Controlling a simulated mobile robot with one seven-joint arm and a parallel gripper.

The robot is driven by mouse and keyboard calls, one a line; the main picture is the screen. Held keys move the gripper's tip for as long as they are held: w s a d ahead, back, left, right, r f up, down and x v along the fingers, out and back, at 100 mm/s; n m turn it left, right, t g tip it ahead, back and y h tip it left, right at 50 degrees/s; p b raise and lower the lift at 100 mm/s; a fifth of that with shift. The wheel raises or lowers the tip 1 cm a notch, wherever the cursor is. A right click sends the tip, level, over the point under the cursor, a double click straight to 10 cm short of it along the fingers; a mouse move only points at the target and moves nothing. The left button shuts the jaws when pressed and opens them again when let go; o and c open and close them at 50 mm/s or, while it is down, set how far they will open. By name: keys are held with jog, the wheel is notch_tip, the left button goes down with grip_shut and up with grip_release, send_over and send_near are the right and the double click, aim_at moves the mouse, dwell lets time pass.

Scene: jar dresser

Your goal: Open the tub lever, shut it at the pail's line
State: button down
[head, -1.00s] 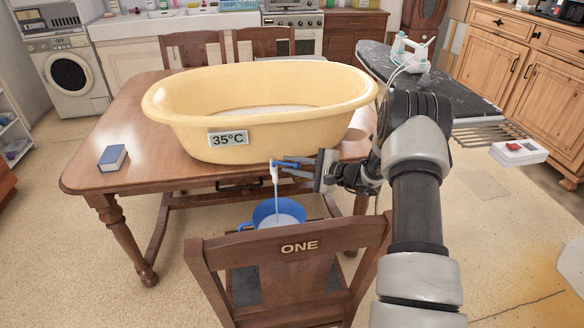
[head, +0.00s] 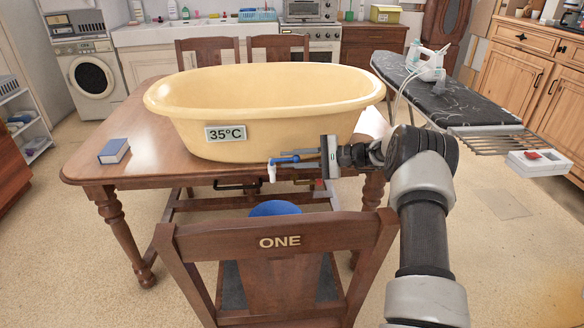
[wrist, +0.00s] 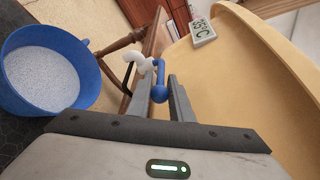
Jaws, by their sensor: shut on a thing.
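The cream tub (head: 300,125) stands on the table with a 35°C label on its front. Its white spout (head: 271,172) and blue lever (head: 284,159) are low on the near side. My gripper (head: 297,163) is shut on the lever; the wrist view shows its fingers on either side of the lever's blue ball end (wrist: 160,93). The blue pail (head: 274,208) is below the spout, mostly hidden by a chair back. In the wrist view the pail (wrist: 88,80) holds pale water (wrist: 42,78). No stream shows at the spout. I cannot make out a line in the pail.
The wooden chair marked ONE (head: 280,242) stands in front of the table, close below my arm. A blue book (head: 114,151) lies on the table (head: 150,150) at left. An ironing board (head: 440,100) with an iron is at right.

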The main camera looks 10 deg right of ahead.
dwell(0.3)
jog(key=c, duration=1.8)
grip_release()
jog(key=shift+c, duration=0.2)
jog(key=p+v, duration=0.3)
jog(key=v, duration=1.4)
jog(key=shift+d, duration=0.2)
jog(key=shift+r, duration=0.1)
